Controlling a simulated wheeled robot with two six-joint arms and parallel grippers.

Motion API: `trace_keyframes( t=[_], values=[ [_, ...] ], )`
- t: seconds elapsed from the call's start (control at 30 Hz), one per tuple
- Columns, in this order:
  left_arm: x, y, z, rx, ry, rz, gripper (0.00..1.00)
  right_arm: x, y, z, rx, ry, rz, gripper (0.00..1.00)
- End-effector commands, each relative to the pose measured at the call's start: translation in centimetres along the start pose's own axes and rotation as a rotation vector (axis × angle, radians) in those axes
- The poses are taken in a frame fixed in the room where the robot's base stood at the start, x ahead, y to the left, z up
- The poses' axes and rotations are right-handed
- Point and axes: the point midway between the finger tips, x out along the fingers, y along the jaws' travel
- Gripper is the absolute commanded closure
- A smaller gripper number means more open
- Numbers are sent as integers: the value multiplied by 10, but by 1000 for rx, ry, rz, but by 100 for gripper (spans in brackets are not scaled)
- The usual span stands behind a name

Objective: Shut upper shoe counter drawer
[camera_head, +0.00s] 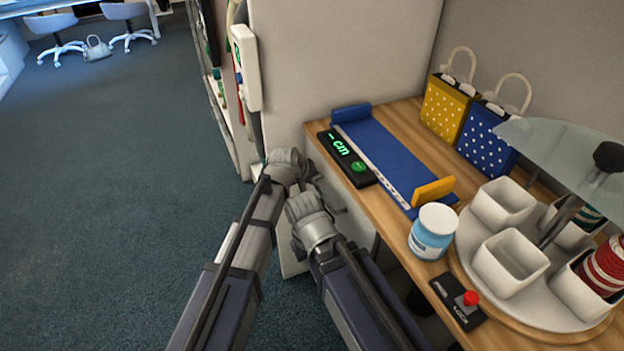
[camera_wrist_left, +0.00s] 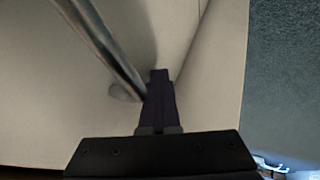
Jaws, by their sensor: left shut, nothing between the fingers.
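The wooden-topped shoe counter (camera_head: 408,150) stands at the right in the head view. Its pale front is below the top edge and is mostly hidden by my arms, so I cannot tell how far the upper drawer stands out. In the left wrist view a pale panel (camera_wrist_left: 50,95) fills the left and middle, with a metal bar handle (camera_wrist_left: 108,45) across it. My left gripper (camera_wrist_left: 158,80) is shut and empty, its tips beside the handle and close to the panel. My right gripper (camera_head: 301,190) is beside the left one at the counter front; its fingers are too small to read.
On the counter are a blue measuring board (camera_head: 385,160), a white-lidded jar (camera_head: 432,232), a red-button box (camera_head: 464,302), a round stand with white cups (camera_head: 510,262), and yellow (camera_head: 447,105) and blue (camera_head: 487,138) bags. Open carpet (camera_head: 120,180) lies left.

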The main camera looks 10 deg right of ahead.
Motion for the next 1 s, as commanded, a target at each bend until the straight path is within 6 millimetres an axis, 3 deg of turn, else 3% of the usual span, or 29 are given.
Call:
trace_keyframes(
  t=[0.47, 0.57, 0.8, 0.87, 1.0],
  values=[
    [-2, 8, -1, 0, 2, 14, 100, -4, 0, 0, 0, 0, 0, 100],
    [-14, 8, -2, -1, 2, 13, 100, -13, 1, 1, 0, 0, 0, 100],
    [-61, 3, -2, -3, 2, 6, 100, -50, 5, 3, 0, 0, 0, 100],
    [-64, -11, 13, -2, 1, 4, 100, -41, 4, 2, 0, 0, 0, 100],
    [-85, -31, 32, -3, 2, 2, 100, -40, 4, 2, 0, 0, 0, 100]
  ],
)
